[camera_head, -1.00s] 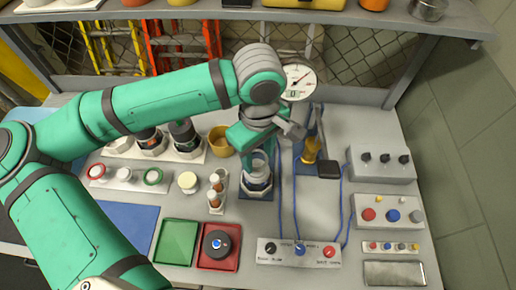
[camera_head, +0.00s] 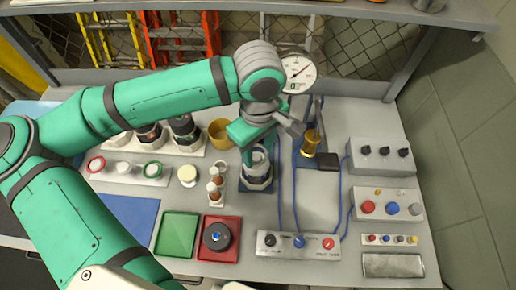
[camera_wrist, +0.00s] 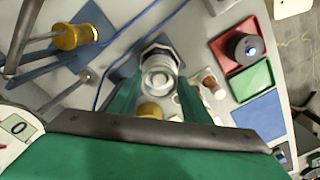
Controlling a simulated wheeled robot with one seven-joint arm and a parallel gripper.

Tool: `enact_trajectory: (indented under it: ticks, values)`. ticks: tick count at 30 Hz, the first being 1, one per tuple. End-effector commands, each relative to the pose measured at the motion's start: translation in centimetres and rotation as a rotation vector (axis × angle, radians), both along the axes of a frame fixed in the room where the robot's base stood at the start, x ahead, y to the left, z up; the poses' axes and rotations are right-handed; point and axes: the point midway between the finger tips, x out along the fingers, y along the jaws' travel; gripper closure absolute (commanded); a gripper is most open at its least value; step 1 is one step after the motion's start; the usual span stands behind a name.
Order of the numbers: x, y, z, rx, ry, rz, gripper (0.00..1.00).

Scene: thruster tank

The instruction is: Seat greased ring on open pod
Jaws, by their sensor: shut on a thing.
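The open pod (camera_head: 258,183) stands upright on a small blue pad, below my gripper (camera_head: 257,153). In the wrist view the same pod (camera_wrist: 158,48) shows between the two green fingers of my gripper (camera_wrist: 159,82). A pale white ring (camera_wrist: 158,78) sits between the fingers, over the pod's mouth, and the jaws are shut on it. I cannot tell whether the ring touches the pod or hovers just above it. Any grease on it is too small to see.
A red tray (camera_head: 231,256) holds a black round part; the green tray (camera_head: 177,235) is empty. A gauge (camera_head: 297,70) and brass fitting (camera_head: 310,143) are close right.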

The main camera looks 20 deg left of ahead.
Motion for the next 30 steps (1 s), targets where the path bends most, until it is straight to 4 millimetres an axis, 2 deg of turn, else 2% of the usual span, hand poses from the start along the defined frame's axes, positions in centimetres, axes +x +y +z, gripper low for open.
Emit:
enact_trajectory:
  ticks: [30]
  values:
    - [0.02, -0.01, -0.83, 0.0, -0.001, 0.0, 0.77]
